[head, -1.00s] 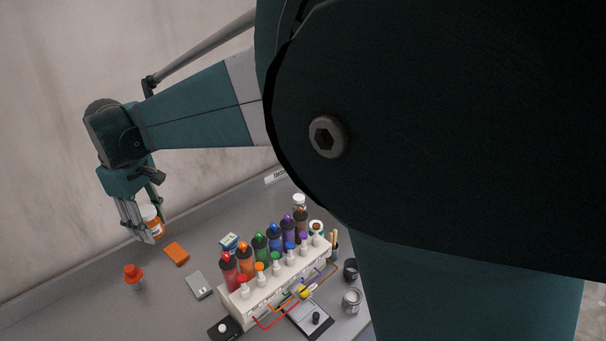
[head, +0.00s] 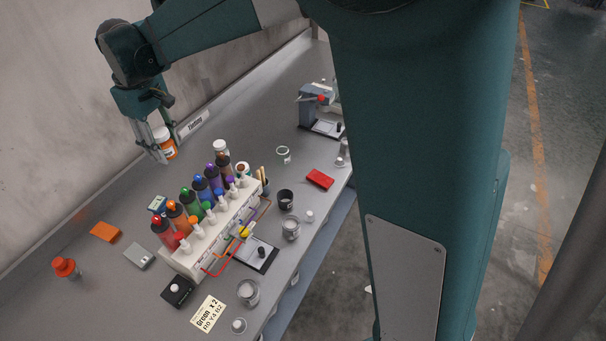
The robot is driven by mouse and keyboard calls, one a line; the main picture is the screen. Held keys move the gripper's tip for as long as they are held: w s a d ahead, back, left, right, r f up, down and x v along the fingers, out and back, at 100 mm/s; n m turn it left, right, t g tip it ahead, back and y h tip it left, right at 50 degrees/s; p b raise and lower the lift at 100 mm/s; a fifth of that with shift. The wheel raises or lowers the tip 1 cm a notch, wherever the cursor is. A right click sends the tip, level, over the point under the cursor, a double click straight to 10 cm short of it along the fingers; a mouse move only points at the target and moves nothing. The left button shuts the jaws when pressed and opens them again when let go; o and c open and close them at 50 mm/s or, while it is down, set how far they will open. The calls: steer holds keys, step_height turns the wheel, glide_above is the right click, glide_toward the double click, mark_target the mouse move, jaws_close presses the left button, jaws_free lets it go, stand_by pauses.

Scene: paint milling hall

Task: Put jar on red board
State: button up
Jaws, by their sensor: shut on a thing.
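My gripper (head: 163,146) is shut on a jar (head: 167,150) with a white lid and an orange label. It holds the jar in the air at the back of the bench, near the wall, to the left of the dispenser rack. The red board (head: 320,179) lies flat on the bench towards the front edge, to the right of the rack. It is well apart from the jar, and nothing is seen on it.
A white rack (head: 215,232) of several coloured bottles stands mid-bench. Metal cups (head: 290,228), a dark cup (head: 286,199) and a glass jar (head: 283,154) stand near the red board. A grey device (head: 313,105) is farther back. An orange board (head: 105,232) lies at left.

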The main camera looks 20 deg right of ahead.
steer(key=w+d+m, duration=0.2)
steer(key=w+d, duration=0.1)
steer(key=d, duration=0.8)
steer(key=w+d+m, duration=0.2)
steer(key=d+m, duration=0.1)
steer(key=d, duration=0.9)
steer(key=m+p, duration=0.2)
steer(key=m, duration=0.3)
glide_above(320, 178)
step_height(320, 178, down, 18)
steer(key=shift+d+f, duration=0.1)
steer(key=shift+w+f, duration=0.1)
steer(key=shift+f, duration=2.8)
steer(key=shift+f, duration=0.1)
steer(key=shift+f+b, duration=0.3)
steer(key=shift+f, duration=1.7)
steer(key=shift+f, duration=0.2)
